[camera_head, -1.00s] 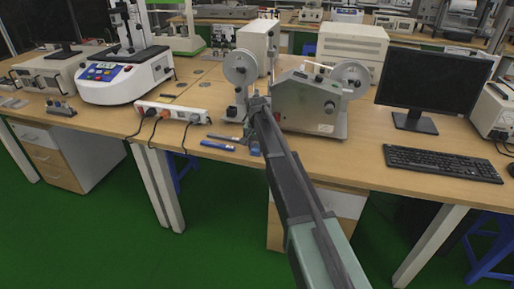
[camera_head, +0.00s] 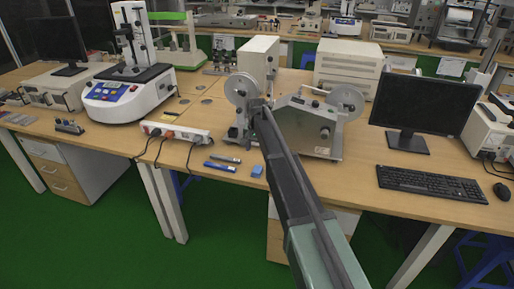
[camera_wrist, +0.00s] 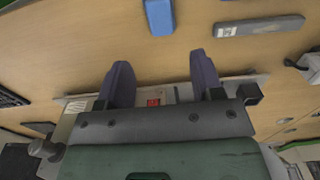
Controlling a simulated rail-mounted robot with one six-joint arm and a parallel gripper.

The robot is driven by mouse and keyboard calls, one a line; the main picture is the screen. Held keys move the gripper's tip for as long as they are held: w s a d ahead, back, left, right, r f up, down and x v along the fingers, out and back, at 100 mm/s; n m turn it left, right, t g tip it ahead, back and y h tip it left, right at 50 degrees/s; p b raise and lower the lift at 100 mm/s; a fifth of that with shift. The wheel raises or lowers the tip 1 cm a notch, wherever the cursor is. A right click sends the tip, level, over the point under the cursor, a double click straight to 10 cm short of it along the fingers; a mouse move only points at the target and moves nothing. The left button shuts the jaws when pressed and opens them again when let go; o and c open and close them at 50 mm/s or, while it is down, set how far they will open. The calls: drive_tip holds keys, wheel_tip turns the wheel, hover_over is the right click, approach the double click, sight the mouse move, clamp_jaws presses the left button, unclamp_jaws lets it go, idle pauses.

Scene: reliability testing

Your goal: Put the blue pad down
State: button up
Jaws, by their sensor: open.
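The small blue pad (camera_head: 257,171) lies on the wooden table near its front edge. It also shows in the wrist view (camera_wrist: 159,16) at the top, cut by the frame edge, apart from my fingers. My gripper (camera_wrist: 160,70) is open, with nothing between its two dark fingers. In the head view my gripper (camera_head: 256,104) is above and behind the pad, in front of the reel machine, and its fingers are hard to make out.
A grey bar (camera_head: 225,157) and a longer blue item (camera_head: 219,167) lie left of the pad. A white power strip (camera_head: 177,132) is further left. The reel machine (camera_head: 308,127) stands close behind my arm. A keyboard (camera_head: 430,184) and monitor (camera_head: 425,105) are at right.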

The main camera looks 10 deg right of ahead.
drive_tip(key=s+r+n+p, duration=0.1)
drive_tip(key=s+r+n, duration=0.1)
drive_tip(key=s, duration=1.6)
drive_tip(key=s+r+n+p, duration=0.1)
drive_tip(key=s+n, duration=0.2)
drive_tip(key=s, duration=1.5)
drive_tip(key=shift+s+r, duration=0.2)
drive_tip(key=shift+r, duration=0.15)
drive_tip(key=shift+o, duration=0.5)
drive_tip(key=shift+f, duration=0.1)
